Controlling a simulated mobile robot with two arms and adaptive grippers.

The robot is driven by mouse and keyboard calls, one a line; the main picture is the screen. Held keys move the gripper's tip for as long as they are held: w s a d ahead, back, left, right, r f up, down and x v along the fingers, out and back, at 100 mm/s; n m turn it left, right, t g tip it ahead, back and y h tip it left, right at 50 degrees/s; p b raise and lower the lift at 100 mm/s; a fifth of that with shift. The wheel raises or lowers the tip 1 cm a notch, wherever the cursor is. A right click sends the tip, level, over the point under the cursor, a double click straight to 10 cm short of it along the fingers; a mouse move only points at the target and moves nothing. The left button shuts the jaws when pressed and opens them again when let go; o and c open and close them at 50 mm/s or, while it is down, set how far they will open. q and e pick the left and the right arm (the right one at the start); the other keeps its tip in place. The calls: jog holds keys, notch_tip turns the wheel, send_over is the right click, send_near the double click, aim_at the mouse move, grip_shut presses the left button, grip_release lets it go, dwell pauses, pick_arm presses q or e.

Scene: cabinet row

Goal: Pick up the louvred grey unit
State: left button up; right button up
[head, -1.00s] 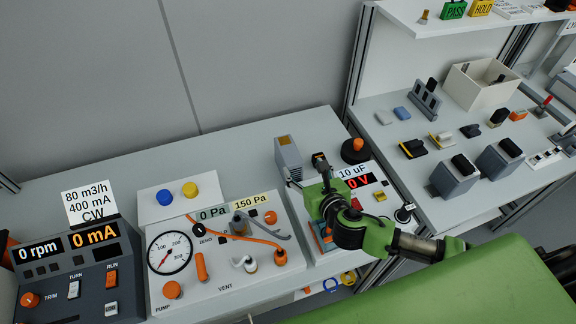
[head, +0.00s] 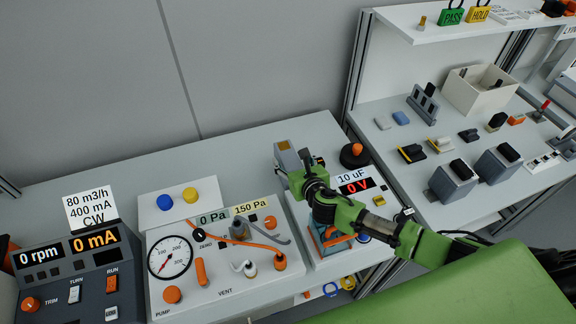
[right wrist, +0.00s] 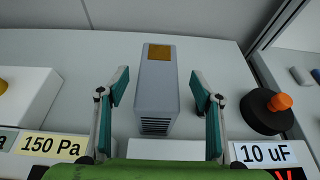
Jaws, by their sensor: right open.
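The louvred grey unit (head: 286,160) stands on the bench behind the white panel marked 10 uF. In the right wrist view the grey unit (right wrist: 157,92) is an upright grey box with a yellow-orange patch on top and dark louvres low on its near face. My right gripper (head: 299,161) is at the unit in the head view. In the right wrist view the right gripper (right wrist: 160,88) is open, with one finger to each side of the unit and visible gaps between. My left gripper is not in view.
A black round base with an orange knob (right wrist: 267,108) stands close on the right of the unit. The panel with the 150 Pa label (head: 250,208) lies to the left. Bare bench shows behind the unit. A side bench on the right holds a white bin (head: 480,92).

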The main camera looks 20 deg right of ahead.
aim_at(288, 154)
jog(key=shift+x, duration=1.8)
jog(key=shift+a, duration=0.15)
grip_shut()
jog(key=shift+w+r, duration=0.1)
jog(key=shift+r, duration=0.05)
